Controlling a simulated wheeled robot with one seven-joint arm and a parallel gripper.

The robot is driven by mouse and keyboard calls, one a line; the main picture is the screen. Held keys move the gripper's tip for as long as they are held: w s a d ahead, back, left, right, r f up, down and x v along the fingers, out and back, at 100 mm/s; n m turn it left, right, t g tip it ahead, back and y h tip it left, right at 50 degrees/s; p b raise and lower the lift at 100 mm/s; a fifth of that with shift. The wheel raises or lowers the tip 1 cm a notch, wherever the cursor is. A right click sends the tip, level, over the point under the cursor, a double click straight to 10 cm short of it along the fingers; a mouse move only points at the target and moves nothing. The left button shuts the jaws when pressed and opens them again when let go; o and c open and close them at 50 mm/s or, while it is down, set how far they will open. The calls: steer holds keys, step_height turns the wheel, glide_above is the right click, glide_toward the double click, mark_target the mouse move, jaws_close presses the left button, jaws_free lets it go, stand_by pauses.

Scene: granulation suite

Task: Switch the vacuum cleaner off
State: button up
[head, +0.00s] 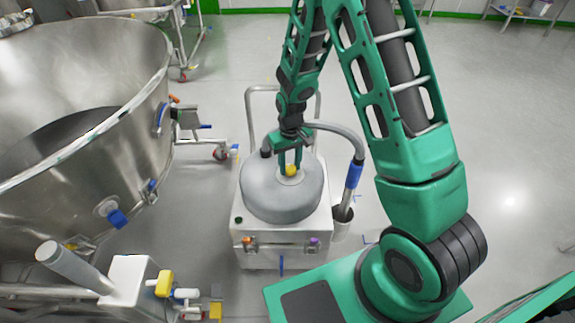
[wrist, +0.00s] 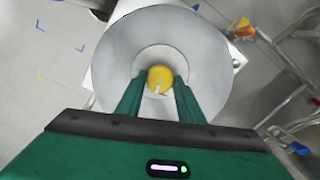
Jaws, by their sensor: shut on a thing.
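The vacuum cleaner (head: 281,193) has a round grey lid on a white wheeled base, with a hose and a blue-gripped nozzle at its right side. On the middle of its lid is a yellow knob (head: 291,170) with a white mark. In the wrist view the knob (wrist: 160,78) sits between the two green fingertips. My gripper (wrist: 157,85) reaches down from above and is shut on the knob. The white mark on the knob points toward the bottom of the wrist view. The sides of the knob are partly hidden by the fingers.
A large steel vessel (head: 75,130) with blue-handled valves stands to the left. A white unit (head: 130,283) with yellow and white fittings is at the lower left. A push handle (head: 250,110) rises behind the vacuum cleaner. The floor to the right is open.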

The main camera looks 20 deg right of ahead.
mark_target(290, 168)
steer(key=n, duration=0.5)
steer(key=shift+w+a+r+n, duration=0.1)
steer(key=shift+w+n, duration=0.2)
stand_by(0.4)
steer(key=o, duration=1.1)
steer(key=shift+c, duration=0.2)
steer(key=shift+s, duration=0.1)
step_height(290, 168, up, 11)
steer(key=shift+f, duration=0.2)
steer(key=shift+d, duration=0.2)
